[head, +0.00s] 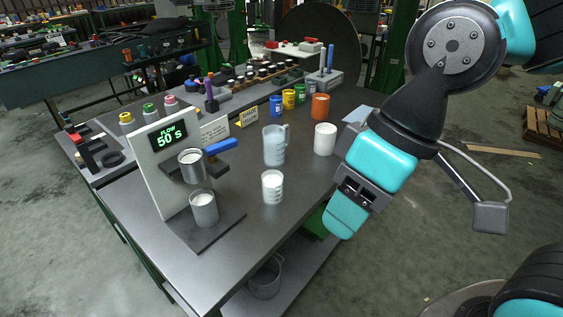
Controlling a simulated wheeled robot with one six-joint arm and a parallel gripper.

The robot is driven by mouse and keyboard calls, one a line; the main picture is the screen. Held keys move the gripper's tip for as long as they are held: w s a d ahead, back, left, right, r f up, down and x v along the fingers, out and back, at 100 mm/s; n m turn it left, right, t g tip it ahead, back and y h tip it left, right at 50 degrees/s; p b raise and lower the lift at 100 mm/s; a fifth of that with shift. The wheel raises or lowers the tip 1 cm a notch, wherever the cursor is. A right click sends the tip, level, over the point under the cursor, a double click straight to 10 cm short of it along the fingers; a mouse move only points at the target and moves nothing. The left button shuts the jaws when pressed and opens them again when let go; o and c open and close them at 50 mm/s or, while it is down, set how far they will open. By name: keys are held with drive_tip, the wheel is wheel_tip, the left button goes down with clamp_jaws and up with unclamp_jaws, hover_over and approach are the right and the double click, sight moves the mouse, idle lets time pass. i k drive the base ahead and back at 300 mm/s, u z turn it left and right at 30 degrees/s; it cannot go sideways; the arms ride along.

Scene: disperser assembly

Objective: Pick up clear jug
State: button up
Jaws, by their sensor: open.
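The clear jug (273,146) stands upright near the middle of the metal table, with its handle toward the upper right. It looks pale and translucent; I cannot tell what is in it. My gripper (345,218) hangs to the right of the jug and lower in the picture, by the table's right edge. It is open and apart from the jug. The tip facing me hides part of the jaws, and I see nothing held between them.
A small beaker (272,187) with white contents stands in front of the jug, and a white cup (325,139) to its right. The flow stand (165,160) is at left. Blue, yellow, green and orange containers (320,106) are behind. The table's front right is clear.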

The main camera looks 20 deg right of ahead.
sight(276, 138)
drive_tip(key=z, duration=0.3)
drive_tip(key=i, duration=1.05)
drive_tip(key=z, duration=0.25)
